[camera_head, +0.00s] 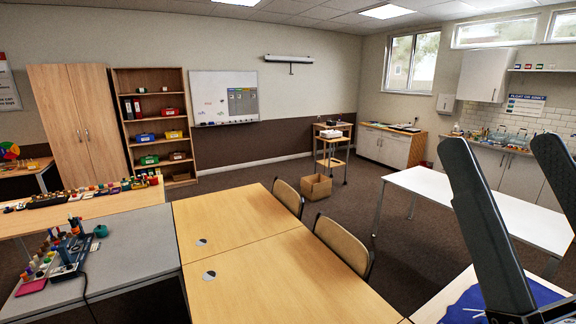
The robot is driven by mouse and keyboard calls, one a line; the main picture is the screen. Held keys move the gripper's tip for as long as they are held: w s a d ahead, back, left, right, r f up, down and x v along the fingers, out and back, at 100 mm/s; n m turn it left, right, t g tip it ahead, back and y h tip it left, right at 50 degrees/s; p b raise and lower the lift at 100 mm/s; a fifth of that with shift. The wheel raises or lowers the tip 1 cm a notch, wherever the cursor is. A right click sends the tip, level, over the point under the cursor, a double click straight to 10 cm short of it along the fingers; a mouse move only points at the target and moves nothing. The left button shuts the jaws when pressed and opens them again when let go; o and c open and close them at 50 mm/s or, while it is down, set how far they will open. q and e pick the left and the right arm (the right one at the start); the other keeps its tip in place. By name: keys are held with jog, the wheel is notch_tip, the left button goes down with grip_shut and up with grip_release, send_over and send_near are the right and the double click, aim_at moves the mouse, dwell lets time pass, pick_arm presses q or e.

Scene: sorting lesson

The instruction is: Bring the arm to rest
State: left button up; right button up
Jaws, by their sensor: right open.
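My right gripper (500,146) is at the right edge of the head view, close to the camera. Its two dark grey fingers point upward with a wide gap between them. It is open, and nothing shows between the fingers. The lower part of the gripper and the rest of the arm are cut off by the frame. My left gripper is not in view.
A blue mat (462,306) lies on a pale table behind the right gripper. A white table (425,183) stands beyond. Bare wooden tables (290,285) fill the middle. A grey bench (140,245) at left holds small items. A cardboard box (316,187) sits on the floor.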

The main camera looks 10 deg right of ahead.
notch_tip(320, 180, up, 21)
jog(key=p, duration=1.7)
jog(key=shift+r+p, duration=0.15)
jog(key=shift+p, duration=0.15)
